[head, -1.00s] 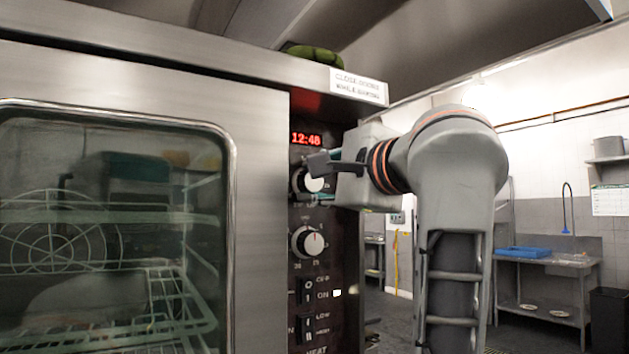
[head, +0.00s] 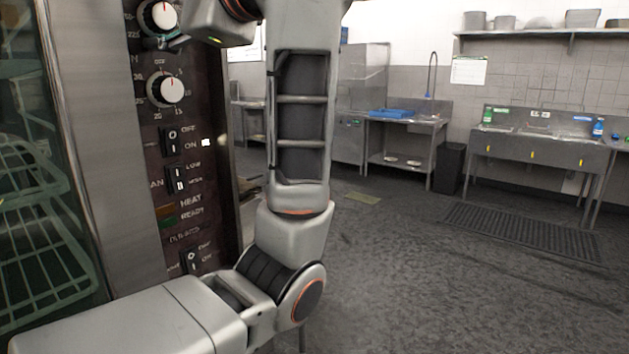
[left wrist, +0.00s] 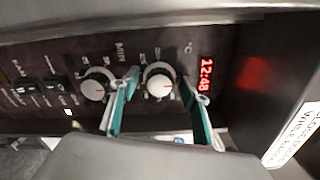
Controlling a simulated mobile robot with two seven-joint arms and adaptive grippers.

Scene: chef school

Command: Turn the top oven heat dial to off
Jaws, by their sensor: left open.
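The top heat dial is a round white knob with a red mark (head: 159,15), high on the dark oven control panel at the head view's upper left. In the left wrist view the top dial (left wrist: 158,84) sits below the °C label, beside the red 12:48 display. My left gripper (left wrist: 160,78) is open, its two teal fingers on either side of this dial; I cannot tell whether they touch it. In the head view the left gripper is at the top edge, partly cut off by the frame. The right gripper is out of view.
A second white dial, the timer (head: 167,90), is below the top dial, with several rocker switches (head: 172,138) under it. The oven's glass door (head: 40,200) is to the left. Open floor (head: 420,270) lies to the right, with sinks (head: 540,150) beyond.

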